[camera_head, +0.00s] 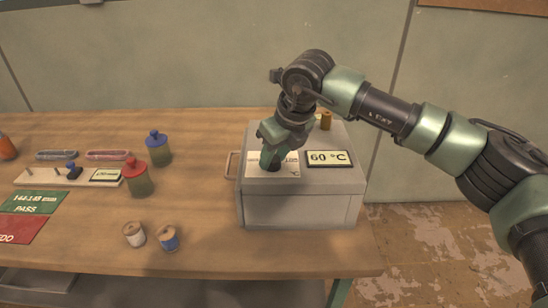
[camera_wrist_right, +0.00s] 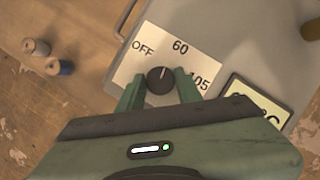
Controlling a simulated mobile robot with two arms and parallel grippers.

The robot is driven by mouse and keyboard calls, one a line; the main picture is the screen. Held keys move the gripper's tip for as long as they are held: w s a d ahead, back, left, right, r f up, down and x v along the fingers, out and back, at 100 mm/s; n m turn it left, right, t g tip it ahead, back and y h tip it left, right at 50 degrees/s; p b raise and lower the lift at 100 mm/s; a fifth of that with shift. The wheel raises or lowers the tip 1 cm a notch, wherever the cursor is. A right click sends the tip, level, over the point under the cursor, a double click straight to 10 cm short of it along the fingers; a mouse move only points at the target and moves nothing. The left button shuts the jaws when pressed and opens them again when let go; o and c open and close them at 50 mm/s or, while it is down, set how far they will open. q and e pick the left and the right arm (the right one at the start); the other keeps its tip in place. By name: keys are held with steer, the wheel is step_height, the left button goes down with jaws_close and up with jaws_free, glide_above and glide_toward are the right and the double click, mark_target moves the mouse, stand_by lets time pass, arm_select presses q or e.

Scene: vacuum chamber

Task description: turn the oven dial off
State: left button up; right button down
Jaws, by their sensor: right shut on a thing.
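The oven (camera_head: 300,205) is a grey box on the wooden table, with a white label plate on top. Its black dial (camera_wrist_right: 160,80) shows in the right wrist view, between the labels OFF, 60 and 105. The dial's white mark points up, toward the 60 label. My right gripper (camera_wrist_right: 159,90) is shut on the dial from above, one finger on each side. In the head view my right gripper (camera_head: 271,160) covers most of the dial. A display (camera_head: 329,159) on the oven top reads 60 °C. My left gripper is not in view.
A red-topped jar (camera_head: 138,179) and a blue-topped jar (camera_head: 157,148) stand left of the oven. White (camera_head: 134,235) and blue (camera_head: 168,238) spools stand near the table's front. A brass-coloured post (camera_head: 326,120) rises at the oven's back. Green and red cards lie at the far left.

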steer(key=shift+n+y, duration=0.3)
steer(key=shift+n, duration=0.6)
steer(key=n, duration=0.1)
steer(key=n+g, duration=0.1)
steer(key=shift+w+d+r+n+y, duration=0.1)
steer(key=shift+w+n+y, duration=0.05)
steer(key=shift+n+y, duration=0.2)
steer(key=n+g+p, duration=0.1)
steer(key=n, duration=0.1)
steer(key=n+g, duration=0.1)
steer(key=n, duration=0.2)
steer(key=shift+w+n+y+p, duration=0.1)
steer(key=shift+n+y+p, duration=0.15)
steer(key=shift+p, duration=0.15)
steer(key=c, duration=0.9)
jaws_free()
steer(key=shift+c, duration=0.2)
steer(key=shift+d, duration=0.1)
steer(key=v, duration=0.7)
steer(key=shift+w+r+b, duration=0.15)
steer(key=shift+r+b, duration=0.2)
steer(key=shift+b, duration=0.1)
